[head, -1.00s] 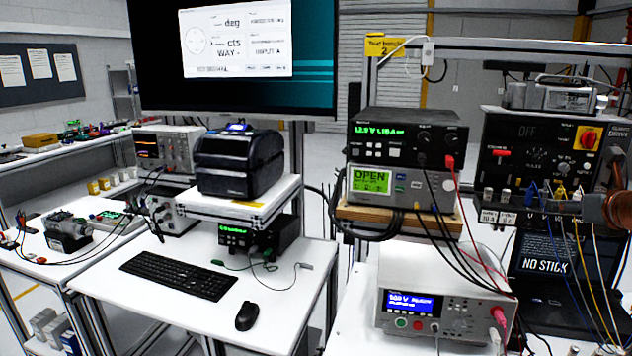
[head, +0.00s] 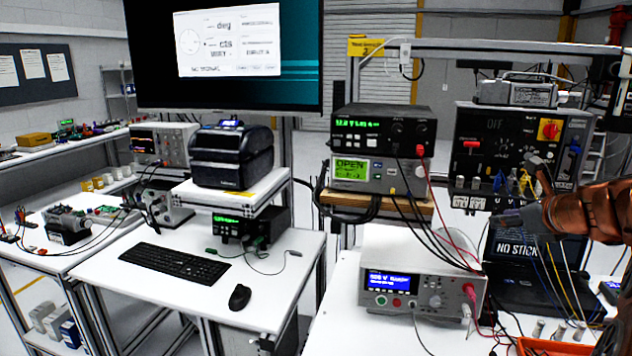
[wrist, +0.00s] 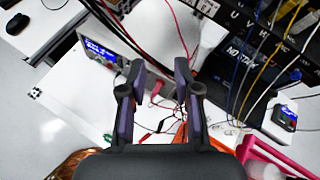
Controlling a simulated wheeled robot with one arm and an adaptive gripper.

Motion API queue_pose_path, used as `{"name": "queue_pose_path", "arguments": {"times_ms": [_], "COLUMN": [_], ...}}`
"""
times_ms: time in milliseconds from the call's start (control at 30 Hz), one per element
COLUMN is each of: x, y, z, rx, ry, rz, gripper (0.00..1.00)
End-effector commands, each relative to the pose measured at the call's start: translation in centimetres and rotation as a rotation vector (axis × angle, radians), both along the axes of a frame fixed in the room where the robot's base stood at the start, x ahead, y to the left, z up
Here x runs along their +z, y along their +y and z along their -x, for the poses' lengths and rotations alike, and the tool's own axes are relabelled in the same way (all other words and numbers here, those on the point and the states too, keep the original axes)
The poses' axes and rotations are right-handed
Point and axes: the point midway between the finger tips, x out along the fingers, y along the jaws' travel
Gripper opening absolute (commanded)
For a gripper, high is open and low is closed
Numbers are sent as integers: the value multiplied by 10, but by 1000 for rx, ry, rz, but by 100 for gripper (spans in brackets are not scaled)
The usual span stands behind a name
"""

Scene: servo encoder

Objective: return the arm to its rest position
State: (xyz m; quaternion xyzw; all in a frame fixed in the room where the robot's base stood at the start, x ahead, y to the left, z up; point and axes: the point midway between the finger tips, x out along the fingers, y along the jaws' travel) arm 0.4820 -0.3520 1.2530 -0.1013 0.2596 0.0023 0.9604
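My gripper (wrist: 159,66) shows in the wrist view with its two dark fingers apart and nothing between them. It hangs over the white bench (wrist: 80,110), with loose test leads beyond the fingertips. In the head view my gripper (head: 522,190) is at the right, at the end of my copper-coloured arm, in front of the black switch panel (head: 490,140) and the laptop (head: 540,270). The arm covers part of that area. From the head view alone the finger gap is hard to judge.
A white instrument (head: 420,290) with a blue display stands on the bench left of my gripper. Blue, yellow and white cables (head: 560,285) hang close below it. An orange-rimmed bin (head: 555,347) is at the front edge. Stacked instruments (head: 380,140) stand behind.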

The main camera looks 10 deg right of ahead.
Motion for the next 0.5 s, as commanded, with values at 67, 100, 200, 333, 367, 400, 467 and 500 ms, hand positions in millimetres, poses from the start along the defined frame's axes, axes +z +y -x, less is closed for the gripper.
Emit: {"name": "queue_pose_path", "arguments": {"times_ms": [67,100,200,333,367,400,467,500], "x": [-8,-12,-28,-56,-62,-70,-83,-92], "y": [27,42,86,155,170,190,218,236], "z": [-5,-7,-10,-3,1,6,17,26], "rx": [80,126,273,522,582,664,788,871], "ry": [34,52,109,188,204,224,252,268], "rz": [47,74,162,307,343,388,453,496], "gripper": [32,32,32,32,32,32,32,32]}}
